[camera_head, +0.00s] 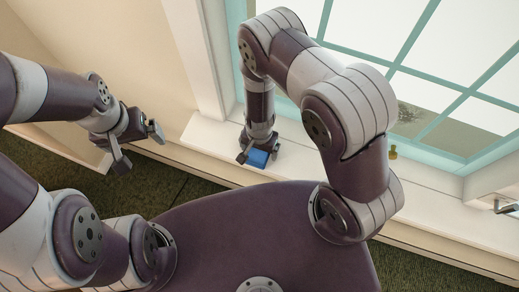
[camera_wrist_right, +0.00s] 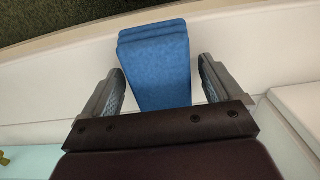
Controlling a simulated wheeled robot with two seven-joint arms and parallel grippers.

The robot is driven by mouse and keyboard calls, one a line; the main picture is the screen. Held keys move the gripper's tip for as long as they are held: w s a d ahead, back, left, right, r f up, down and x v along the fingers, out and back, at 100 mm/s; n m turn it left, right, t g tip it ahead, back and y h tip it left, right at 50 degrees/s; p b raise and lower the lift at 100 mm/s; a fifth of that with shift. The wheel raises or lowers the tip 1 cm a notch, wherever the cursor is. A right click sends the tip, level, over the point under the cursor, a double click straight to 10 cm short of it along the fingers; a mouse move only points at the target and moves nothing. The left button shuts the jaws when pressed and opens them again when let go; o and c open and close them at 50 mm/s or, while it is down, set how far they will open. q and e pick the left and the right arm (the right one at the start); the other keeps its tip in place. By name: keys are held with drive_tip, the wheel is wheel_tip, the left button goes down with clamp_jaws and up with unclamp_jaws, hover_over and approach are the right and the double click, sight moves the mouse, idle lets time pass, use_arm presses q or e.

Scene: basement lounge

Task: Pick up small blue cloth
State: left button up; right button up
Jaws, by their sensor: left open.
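The small blue cloth (camera_head: 259,157) is a folded, layered blue block on the white window sill. The fingers stand apart. In the head view my right gripper (camera_head: 258,157) points down at the cloth, which it partly hides. My left gripper (camera_head: 140,149) is open and empty, off to the left near the wall.
The white sill (camera_head: 205,137) runs under a teal-framed window (camera_head: 440,80). A small yellowish object (camera_head: 393,153) stands on the sill to the right. A metal handle-like item (camera_head: 506,207) is at the far right edge. Dark green carpet (camera_head: 190,190) lies below.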

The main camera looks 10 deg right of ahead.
drive_tip(key=c, duration=0.8)
drive_tip(key=shift+o, duration=0.2)
drive_tip(key=shift+r, duration=0.1)
